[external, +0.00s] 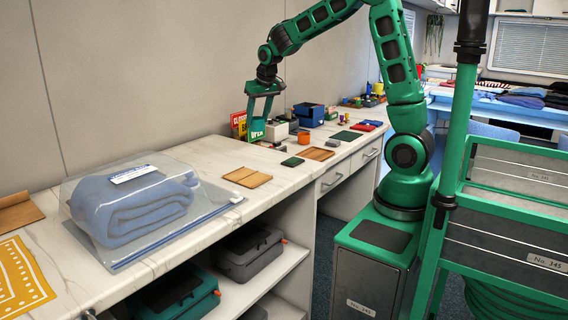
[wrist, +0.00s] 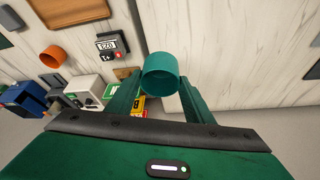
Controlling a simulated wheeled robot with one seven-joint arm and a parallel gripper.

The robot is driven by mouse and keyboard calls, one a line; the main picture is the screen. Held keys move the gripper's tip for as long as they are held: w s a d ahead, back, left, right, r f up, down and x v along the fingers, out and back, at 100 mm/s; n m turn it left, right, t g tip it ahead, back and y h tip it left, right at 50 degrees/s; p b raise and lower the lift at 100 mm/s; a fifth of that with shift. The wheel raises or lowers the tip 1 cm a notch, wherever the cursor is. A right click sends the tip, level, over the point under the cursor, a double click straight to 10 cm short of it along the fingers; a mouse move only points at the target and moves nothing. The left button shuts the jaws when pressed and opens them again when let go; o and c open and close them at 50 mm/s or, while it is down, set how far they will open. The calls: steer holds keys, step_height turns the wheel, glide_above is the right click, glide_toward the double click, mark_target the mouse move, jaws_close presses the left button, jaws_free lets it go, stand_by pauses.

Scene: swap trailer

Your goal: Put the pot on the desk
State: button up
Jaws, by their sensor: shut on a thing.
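A teal pot (wrist: 161,74), round and open at one end, is between the two fingers of my gripper (wrist: 160,88) in the wrist view. In the external view my gripper (external: 262,108) points down at the back of the desk near the wall, shut on the teal pot (external: 257,129). The desk (external: 212,150) is a long white marble-look counter. I cannot tell whether the pot's base touches it.
A bagged blue towel (external: 130,205) covers the near desk. Right of my gripper stand white boxes (external: 277,130) and a blue bin (external: 310,115). An orange pot (wrist: 52,58) shows in the wrist view. Bare desk lies left of my gripper.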

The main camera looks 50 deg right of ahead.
step_height(320, 180, up, 8)
steer(key=w+a+r+n+y, duration=0.15)
steer(key=a+n, duration=0.35)
steer(key=a, duration=1.5)
steer(key=w+a+r+n+y, duration=0.15)
steer(key=a+n, duration=0.35)
steer(key=a, duration=1.5)
steer(key=s+a+f+n+g+y, duration=0.1)
steer(key=s+a+n, duration=0.3)
steer(key=s+a, duration=0.7)
steer(key=s+a+f+n+g+y, duration=0.1)
steer(key=s+a+n+g, duration=0.15)
steer(key=s+a, duration=0.8)
steer(key=s+a+n+g+y, duration=0.1)
steer(key=s+a+n, duration=0.45)
steer(key=a, duration=1.05)
glide_above(78, 257)
steer(key=shift+m, duration=0.3)
steer(key=shift+f, duration=8.2)
steer(key=shift+f, duration=0.1)
